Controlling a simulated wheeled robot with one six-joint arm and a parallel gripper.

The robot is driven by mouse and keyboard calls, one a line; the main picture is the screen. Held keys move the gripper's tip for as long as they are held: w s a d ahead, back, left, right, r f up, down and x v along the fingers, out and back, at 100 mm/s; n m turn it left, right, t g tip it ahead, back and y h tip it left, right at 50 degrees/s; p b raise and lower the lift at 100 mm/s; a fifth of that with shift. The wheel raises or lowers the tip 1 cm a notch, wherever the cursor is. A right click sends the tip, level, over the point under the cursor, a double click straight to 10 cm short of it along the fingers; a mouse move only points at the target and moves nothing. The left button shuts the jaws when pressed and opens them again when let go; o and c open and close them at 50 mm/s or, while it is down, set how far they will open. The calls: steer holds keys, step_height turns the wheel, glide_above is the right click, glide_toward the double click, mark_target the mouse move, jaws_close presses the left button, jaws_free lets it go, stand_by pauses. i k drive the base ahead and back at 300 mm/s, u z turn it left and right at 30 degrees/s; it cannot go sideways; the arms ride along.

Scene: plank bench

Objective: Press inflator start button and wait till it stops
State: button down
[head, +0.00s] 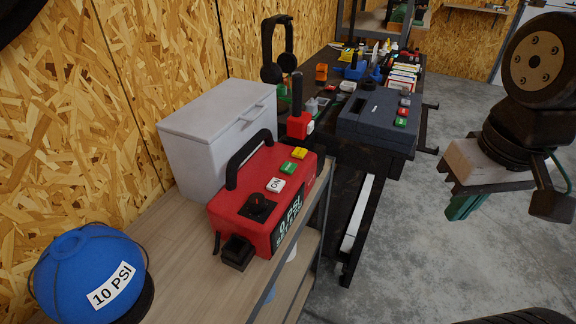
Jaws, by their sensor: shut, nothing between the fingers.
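The red inflator (262,200) stands on the wooden bench near the middle, with a black carry handle (240,158) on top. Its top holds a white button (275,185) marked with what looks like ON, a green button (289,167) and a yellow button (299,153). A black control with a red part (258,207) lies in front of the white one. The side display (286,226) reads 0 PSI with a second line below, too slanted to read surely. A blue ball (78,272) labelled 10 PSI sits at bottom left.
A white lidded box (218,135) stands behind the inflator. A dark case (377,118) with coloured buttons lies farther back, near headphones (278,50) and a cluttered dark table. Bare bench (170,236) shows left of the inflator.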

mark_target(288, 167)
steer(key=z, duration=1.7)
steer(key=i, duration=1)
steer(key=u, duration=2.55)
